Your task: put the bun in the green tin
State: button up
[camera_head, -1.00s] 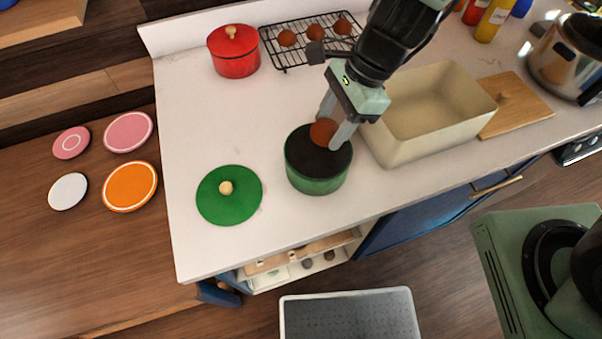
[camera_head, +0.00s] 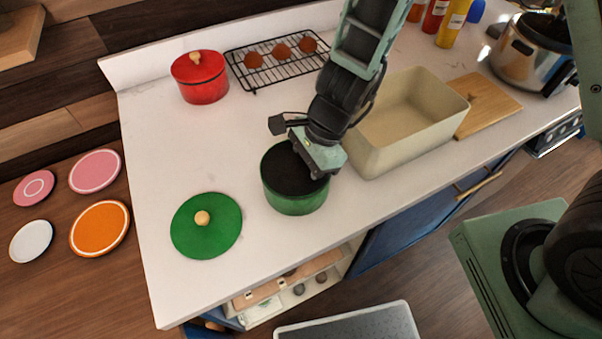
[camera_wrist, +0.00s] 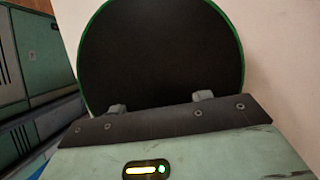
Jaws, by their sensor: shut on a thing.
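The green tin (camera_head: 297,201) stands open on the counter, with a dark inside. It also shows in the wrist view (camera_wrist: 162,50), its green rim around the dark interior. My gripper (camera_head: 310,175) is tilted over the tin's right side, its fingers down at or inside the mouth. In the wrist view, only small parts of the fingers (camera_wrist: 158,101) show past the palm edge. The bun, seen between the fingers earlier, is hidden now. The green lid (camera_head: 206,226) with a pale knob lies on the counter to the left of the tin.
A cream rectangular bin (camera_head: 408,122) stands close to the tin's right, beside a wooden board (camera_head: 487,104). A red lidded pot (camera_head: 200,78) and a wire rack (camera_head: 258,72) with brown buns are at the back. The counter's front edge is near the tin.

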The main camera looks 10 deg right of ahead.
jog(key=shift+f, duration=0.1)
jog(key=o, duration=0.7)
